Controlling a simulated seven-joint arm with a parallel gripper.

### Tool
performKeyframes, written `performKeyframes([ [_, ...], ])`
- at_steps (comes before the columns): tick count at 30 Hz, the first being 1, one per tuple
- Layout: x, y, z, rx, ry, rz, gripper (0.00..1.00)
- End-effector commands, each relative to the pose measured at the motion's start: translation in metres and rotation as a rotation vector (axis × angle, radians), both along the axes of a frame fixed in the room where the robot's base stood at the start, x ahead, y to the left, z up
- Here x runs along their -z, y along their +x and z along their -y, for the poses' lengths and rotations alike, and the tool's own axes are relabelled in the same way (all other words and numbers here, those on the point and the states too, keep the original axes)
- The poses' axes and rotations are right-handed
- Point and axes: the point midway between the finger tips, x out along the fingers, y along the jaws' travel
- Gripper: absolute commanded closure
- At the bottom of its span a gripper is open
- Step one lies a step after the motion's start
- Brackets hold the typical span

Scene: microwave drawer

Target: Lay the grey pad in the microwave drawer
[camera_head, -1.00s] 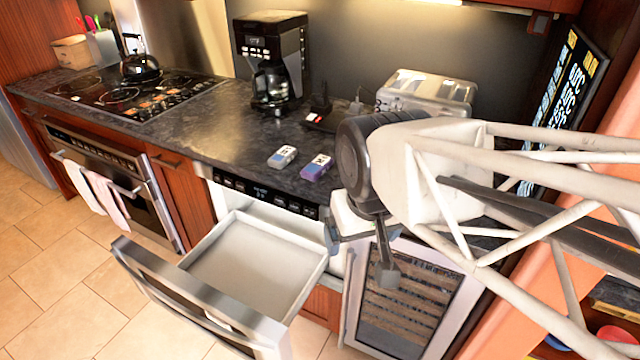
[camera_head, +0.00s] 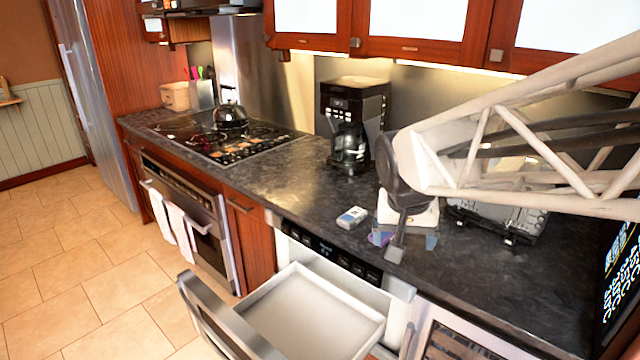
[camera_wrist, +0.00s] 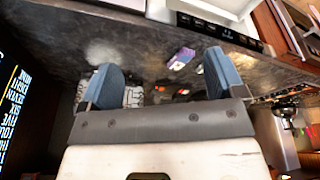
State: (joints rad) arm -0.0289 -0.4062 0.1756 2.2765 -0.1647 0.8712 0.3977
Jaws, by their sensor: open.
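The grey pad (camera_head: 352,217), a small light block with blue markings, lies on the dark counter just behind the microwave drawer's control panel. My gripper (camera_head: 408,240) is open and empty above the counter, to the right of the grey pad. In the wrist view its two blue fingers (camera_wrist: 160,68) stand wide apart. A purple pad (camera_wrist: 181,58) shows beyond and between them; in the head view my gripper partly hides it.
A coffee maker (camera_head: 352,125) stands behind the pads. The cooktop (camera_head: 225,140) with a kettle (camera_head: 230,110) is at the left. The drawer front (camera_head: 225,325) juts out over the floor.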

Motion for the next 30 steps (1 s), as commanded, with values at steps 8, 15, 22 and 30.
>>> performKeyframes([
  [8, 0.009, 0.083, -0.004, 0.115, -0.019, 0.020, 0.12],
  [15, 0.025, 0.154, -0.010, 0.213, -0.032, 0.048, 0.12],
  [22, 0.050, 0.220, -0.018, 0.301, -0.040, 0.078, 0.12],
  [30, 0.088, 0.295, -0.030, 0.400, -0.044, 0.120, 0.12],
])
